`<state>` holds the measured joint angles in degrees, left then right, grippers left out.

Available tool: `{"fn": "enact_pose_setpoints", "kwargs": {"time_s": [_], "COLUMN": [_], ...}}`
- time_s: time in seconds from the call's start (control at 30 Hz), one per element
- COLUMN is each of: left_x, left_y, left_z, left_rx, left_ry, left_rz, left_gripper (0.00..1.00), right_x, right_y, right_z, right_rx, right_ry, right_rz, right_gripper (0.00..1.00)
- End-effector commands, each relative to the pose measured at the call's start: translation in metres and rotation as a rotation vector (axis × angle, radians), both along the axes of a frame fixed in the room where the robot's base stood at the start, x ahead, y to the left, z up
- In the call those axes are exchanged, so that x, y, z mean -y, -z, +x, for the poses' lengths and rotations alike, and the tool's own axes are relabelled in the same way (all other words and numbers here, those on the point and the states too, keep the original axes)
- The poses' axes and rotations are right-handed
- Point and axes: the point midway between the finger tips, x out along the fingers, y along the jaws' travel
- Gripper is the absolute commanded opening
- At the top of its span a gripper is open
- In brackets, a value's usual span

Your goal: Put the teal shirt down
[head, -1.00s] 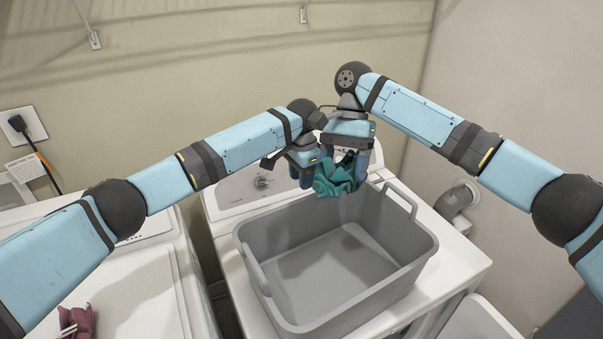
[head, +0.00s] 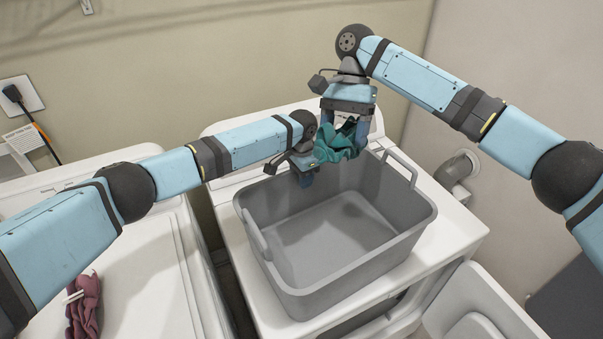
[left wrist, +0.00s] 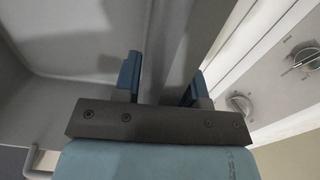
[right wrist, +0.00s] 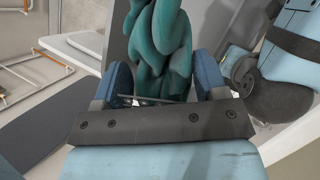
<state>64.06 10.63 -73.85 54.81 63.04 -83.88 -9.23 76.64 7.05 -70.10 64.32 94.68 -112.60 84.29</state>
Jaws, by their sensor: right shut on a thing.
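The teal shirt (head: 338,143) is a crumpled bundle at the back edge of the grey basket, in the head view. My right gripper (head: 345,128) is shut on it from above. In the right wrist view the teal shirt (right wrist: 160,45) hangs between the fingers of my right gripper (right wrist: 160,85). My left gripper (head: 304,177) is beside the shirt, to its left and lower, at the basket's back left wall. In the left wrist view my left gripper (left wrist: 165,80) has its fingers apart with nothing between them.
The grey basket (head: 300,285) stands on a white machine (head: 455,250) and looks empty. A dark red cloth (head: 84,305) lies on another white machine (head: 135,285) at left.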

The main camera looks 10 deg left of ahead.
Motion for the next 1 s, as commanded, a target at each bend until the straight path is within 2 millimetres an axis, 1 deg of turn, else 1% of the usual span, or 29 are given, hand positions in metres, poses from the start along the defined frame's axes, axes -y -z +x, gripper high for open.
{"fn": "enact_pose_setpoints", "kwargs": {"time_s": [0.03,0.2,0.43,0.57,0.67,0.77,1.0], "left_x": [0.0,0.0,0.0,0.0,0.0,-0.001,-0.001], "left_y": [0.0,0.0,0.0,0.0,0.0,0.0,0.0], "left_z": [0.0,0.0,0.0,0.0,0.0,0.0,0.0], "left_rx": [0.0,0.0,0.001,0.002,0.002,0.001,0.002], "left_ry": [0.0,0.0,-0.001,-0.001,-0.001,-0.002,-0.002], "left_rz": [0.0,0.0,0.001,0.001,0.001,0.002,0.003], "left_gripper": [0.38,0.0,0.0,0.0,0.0,0.0,0.0], "right_x": [0.0,0.0,0.0,-0.001,0.0,0.001,0.003], "right_y": [0.0,0.0,0.0,0.009,0.024,0.042,0.089], "right_z": [0.0,0.0,0.0,0.0,-0.001,-0.001,-0.004], "right_rx": [0.0,0.0,0.0,-0.001,-0.002,0.0,-0.002], "right_ry": [0.0,0.0,-0.005,-0.076,-0.209,-0.404,-0.963], "right_rz": [0.0,0.0,0.0,-0.001,-0.003,-0.007,-0.005], "right_gripper": [0.39,0.38,0.38,0.38,0.38,0.38,0.38]}}
